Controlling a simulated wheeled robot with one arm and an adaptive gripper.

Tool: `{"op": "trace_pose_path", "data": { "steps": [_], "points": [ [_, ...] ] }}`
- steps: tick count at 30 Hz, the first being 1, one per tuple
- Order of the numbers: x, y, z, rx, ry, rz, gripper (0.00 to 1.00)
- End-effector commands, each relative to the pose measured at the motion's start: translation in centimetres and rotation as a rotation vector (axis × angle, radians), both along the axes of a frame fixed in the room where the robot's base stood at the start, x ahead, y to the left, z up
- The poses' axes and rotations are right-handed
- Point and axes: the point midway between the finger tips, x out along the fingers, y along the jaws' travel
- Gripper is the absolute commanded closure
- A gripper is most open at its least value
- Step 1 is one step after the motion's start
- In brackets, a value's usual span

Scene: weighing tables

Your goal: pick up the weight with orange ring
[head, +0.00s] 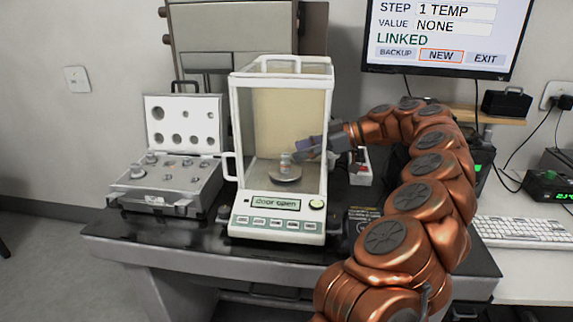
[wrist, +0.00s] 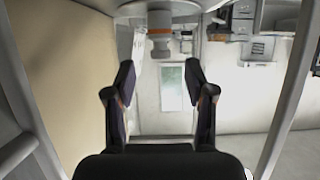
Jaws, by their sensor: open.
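The weight with the orange ring (head: 285,165) stands on the round pan (head: 284,177) inside the glass balance (head: 278,223). In the wrist view the weight (wrist: 160,42) is at the top middle, grey with an orange band. My gripper (head: 299,156) reaches into the balance from the right side, close beside the weight. In the wrist view my gripper (wrist: 159,88) has its two fingers wide apart with nothing between them. The weight lies beyond the fingertips, and they do not appear to touch it. The balance display reads "door open".
An open case (head: 166,185) with several weights stands left of the balance on the dark table (head: 150,250). The chamber's glass walls and frame surround my gripper closely. A monitor (head: 445,35) and a keyboard (head: 520,231) are at the right.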

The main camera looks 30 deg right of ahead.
Motion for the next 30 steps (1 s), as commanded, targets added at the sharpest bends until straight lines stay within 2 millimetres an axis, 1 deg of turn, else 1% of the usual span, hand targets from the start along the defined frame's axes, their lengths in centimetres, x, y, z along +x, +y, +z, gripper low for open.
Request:
{"op": "trace_pose_path", "data": {
  "steps": [5, 13, 16, 22, 23, 30],
  "points": [
    [0.6, 1.0, -0.5, 0.002, 0.003, 0.006, 0.45],
    [2.4, 3.2, -1.7, 0.002, 0.003, 0.006, 0.45],
    [2.9, 3.5, -2.0, 0.000, 0.002, 0.001, 0.45],
    [3.0, 3.6, -2.0, 0.000, 0.002, 0.001, 0.45],
    [2.9, 3.6, -2.0, 0.000, 0.002, 0.001, 0.46],
    [2.9, 3.6, -2.0, 0.000, 0.002, 0.001, 0.71]
  ]
}}
